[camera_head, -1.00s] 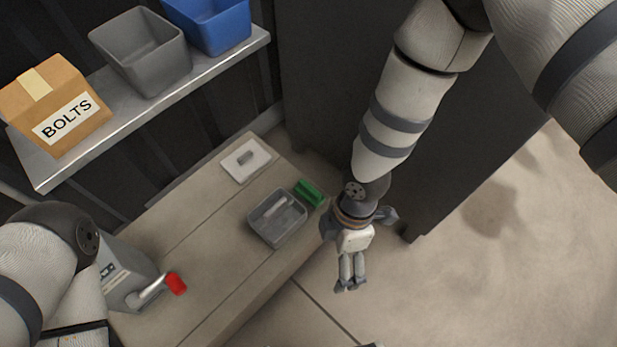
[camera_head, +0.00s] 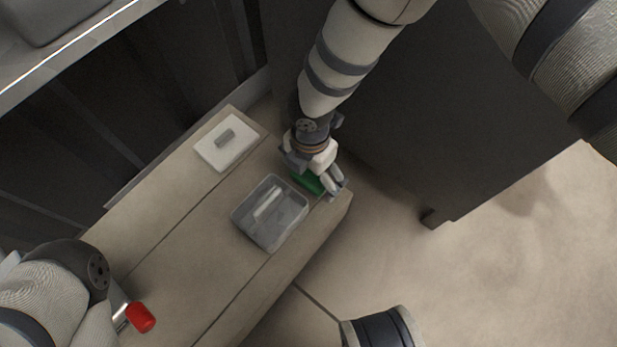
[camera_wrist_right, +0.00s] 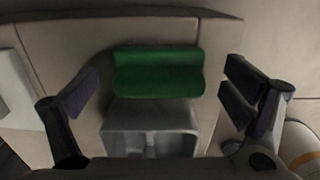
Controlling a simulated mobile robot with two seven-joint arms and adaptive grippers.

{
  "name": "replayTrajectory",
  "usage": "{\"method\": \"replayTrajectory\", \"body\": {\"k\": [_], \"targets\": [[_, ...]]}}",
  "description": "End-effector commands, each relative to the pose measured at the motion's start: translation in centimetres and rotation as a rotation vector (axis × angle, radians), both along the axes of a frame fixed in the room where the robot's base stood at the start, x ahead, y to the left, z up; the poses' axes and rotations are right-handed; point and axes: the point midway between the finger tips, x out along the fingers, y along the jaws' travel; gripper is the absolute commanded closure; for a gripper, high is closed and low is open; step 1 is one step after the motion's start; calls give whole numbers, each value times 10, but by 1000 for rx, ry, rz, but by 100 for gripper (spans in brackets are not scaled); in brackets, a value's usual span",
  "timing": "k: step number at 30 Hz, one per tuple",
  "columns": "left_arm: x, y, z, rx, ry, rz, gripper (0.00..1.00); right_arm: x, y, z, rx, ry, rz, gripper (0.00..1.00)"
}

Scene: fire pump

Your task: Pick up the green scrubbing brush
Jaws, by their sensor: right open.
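The green scrubbing brush (camera_wrist_right: 157,72) lies on the wooden bench top beside the grey tray. In the head view the brush (camera_head: 308,182) is partly hidden under my right gripper (camera_head: 335,187). In the right wrist view my right gripper (camera_wrist_right: 158,92) is open and empty, with its fingers spread to the left and right of the brush, apart from it. My left arm shows at the lower left of the head view, but its gripper fingers are not in view.
The grey tray (camera_head: 240,222) with a light bar in it stands right next to the brush. A white lid-like plate (camera_head: 213,154) with a grey handle lies farther back. A dark cabinet (camera_head: 420,130) stands right of the bench.

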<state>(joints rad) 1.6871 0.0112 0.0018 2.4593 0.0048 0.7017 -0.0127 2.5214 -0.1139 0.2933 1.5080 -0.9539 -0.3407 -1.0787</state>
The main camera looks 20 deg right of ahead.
Motion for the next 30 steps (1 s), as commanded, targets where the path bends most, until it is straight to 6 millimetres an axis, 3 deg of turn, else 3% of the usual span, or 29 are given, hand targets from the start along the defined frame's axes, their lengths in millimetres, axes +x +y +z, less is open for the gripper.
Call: {"method": "replayTrajectory", "body": {"k": [1,6,13,14,24,26,30], "targets": [[0,0,-3,-1,3,-1,67,0,0,-7,1,-1,0,6],[0,0,-2,-1,1,0,67,1,0,-5,1,-3,-1,6],[0,0,-2,-1,1,0,67,1,0,-5,1,-2,-1,56],[0,0,-2,-1,1,0,67,1,0,-5,1,-2,-1,59],[0,0,1,-1,-2,-1,67,0,0,0,1,-3,-1,59],[1,0,5,0,-6,0,67,1,0,7,0,-4,-1,59],[2,1,23,3,-28,2,67,-1,1,40,1,-7,0,59]]}}
